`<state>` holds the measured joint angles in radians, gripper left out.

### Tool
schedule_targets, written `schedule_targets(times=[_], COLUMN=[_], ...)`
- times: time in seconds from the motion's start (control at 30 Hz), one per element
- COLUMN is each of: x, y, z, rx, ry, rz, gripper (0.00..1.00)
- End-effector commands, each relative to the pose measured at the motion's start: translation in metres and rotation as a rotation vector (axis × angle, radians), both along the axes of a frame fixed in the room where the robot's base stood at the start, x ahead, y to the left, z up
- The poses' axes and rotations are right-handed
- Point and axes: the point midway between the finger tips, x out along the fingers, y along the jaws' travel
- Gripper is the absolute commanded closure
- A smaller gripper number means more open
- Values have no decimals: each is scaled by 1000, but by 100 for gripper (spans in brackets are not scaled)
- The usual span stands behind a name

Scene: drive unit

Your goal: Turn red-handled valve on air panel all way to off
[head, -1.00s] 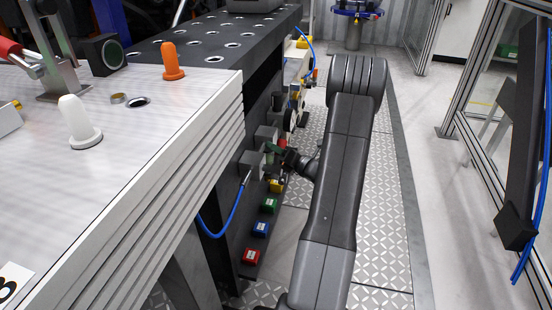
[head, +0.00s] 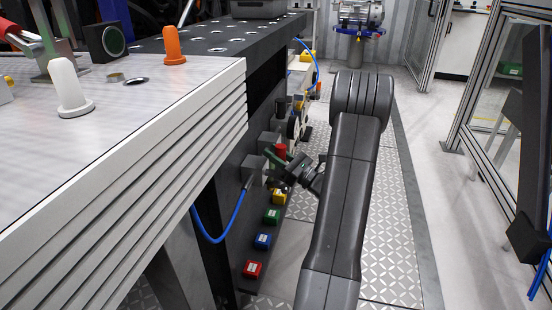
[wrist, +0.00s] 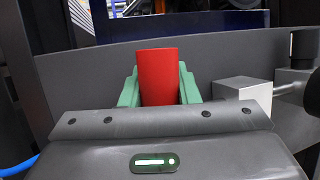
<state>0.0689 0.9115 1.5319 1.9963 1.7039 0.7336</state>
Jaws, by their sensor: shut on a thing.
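The red valve handle (wrist: 158,78) stands upright in the middle of the wrist view. The green fingers of my gripper (wrist: 159,88) are on both sides of it, shut on it. In the head view the red handle (head: 281,150) shows small on the dark panel's side, with my gripper (head: 277,159) at it. The valve body behind the handle is mostly hidden by my gripper, so I cannot tell the exact handle angle.
Grey blocks (wrist: 243,92) sit right of the handle in the wrist view. A blue hose (head: 232,217) loops below the panel. Yellow, green, blue and red (head: 253,269) labelled blocks line the panel's lower edge.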

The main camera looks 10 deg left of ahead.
Motion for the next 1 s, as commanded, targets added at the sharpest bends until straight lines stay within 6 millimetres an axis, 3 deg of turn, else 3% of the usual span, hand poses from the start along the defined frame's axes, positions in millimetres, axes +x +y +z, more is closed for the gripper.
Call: schedule_targets(times=[0.73, 0.77, 0.8, 0.87, 1.0], x=[-1, -1, -1, -1, -1], y=[0, 0, 0, 0, 0], z=[1, 1, 1, 1, 1], rx=[-3, -3, -3, -3, -4], ry=[-93, -93, -93, -92, -91], rz=[-1, -1, -1, -1, 0], gripper=[100, 70, 62, 50, 50])
